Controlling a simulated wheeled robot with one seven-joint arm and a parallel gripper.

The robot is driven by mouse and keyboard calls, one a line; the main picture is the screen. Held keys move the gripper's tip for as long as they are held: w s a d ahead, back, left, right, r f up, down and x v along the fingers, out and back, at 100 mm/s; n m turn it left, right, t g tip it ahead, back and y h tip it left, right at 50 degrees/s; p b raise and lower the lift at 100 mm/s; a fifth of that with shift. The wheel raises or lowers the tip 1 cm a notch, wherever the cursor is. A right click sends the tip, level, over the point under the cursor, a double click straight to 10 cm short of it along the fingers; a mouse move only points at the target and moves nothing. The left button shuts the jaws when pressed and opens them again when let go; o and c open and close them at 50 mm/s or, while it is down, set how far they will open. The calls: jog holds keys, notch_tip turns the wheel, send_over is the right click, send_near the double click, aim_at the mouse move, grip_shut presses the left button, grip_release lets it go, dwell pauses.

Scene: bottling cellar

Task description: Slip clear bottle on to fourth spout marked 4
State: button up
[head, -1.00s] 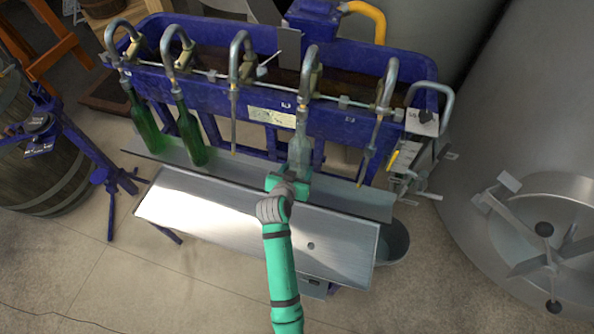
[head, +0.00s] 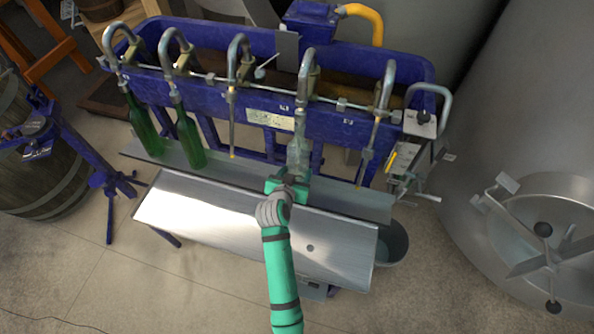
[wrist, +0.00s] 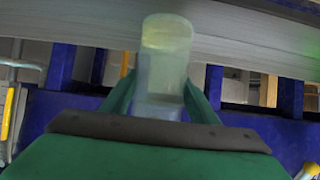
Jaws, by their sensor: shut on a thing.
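The clear bottle (head: 299,153) is upright under the fourth spout (head: 305,75) from the left, its neck in line with that spout's tube. The tube's lower end does not show below the bottle's mouth; the neck seems to be around it. My gripper (head: 289,184) is shut on the lower part of the clear bottle, in front of the filler. In the wrist view, the bottle (wrist: 163,65) sits between both fingers, with its base toward the top of the picture.
Green bottles (head: 145,130) and (head: 188,138) hang on the first and second spouts. A bucket (head: 393,243) stands at right.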

jog(key=shift+s+f, duration=0.1)
jog(key=shift+f, duration=0.6)
dwell(0.6)
jog(key=o, duration=1.4)
jog(key=shift+o, duration=0.5)
jog(key=shift+f, duration=0.15)
jog(key=shift+s, duration=0.1)
jog(key=v, duration=1)
jog(key=shift+s+r, duration=0.25)
jog(key=shift+r, duration=0.1)
jog(key=shift+a, duration=0.15)
